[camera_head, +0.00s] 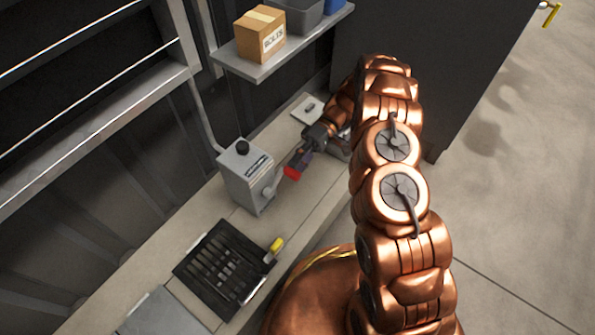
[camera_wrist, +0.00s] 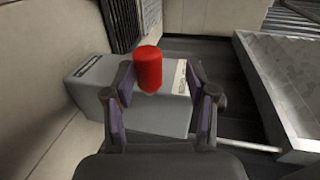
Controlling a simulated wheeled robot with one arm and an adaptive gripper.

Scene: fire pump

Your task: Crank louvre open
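A grey box (camera_head: 246,172) with a black knob on top and a dark label stands on the bench. A crank (camera_head: 270,186) with a red handle (camera_head: 291,172) is on its side facing my gripper. My gripper (camera_head: 298,165) is at the red handle. In the wrist view the red handle (camera_wrist: 148,68) stands between the tips of my open gripper (camera_wrist: 161,95), nearer the left finger, with a gap on the right. The grey box (camera_wrist: 150,112) lies behind it. Wide dark slats with pale metal edges (camera_head: 95,75), perhaps the louvre, fill the upper left.
A black slotted tray (camera_head: 221,268) with a yellow grip (camera_head: 276,245) is on the bench (camera_head: 183,222) in front of the box. A shelf (camera_head: 283,55) above holds a cardboard carton (camera_head: 260,34) and a grey bin (camera_head: 297,14). Open floor (camera_head: 510,180) lies at the right.

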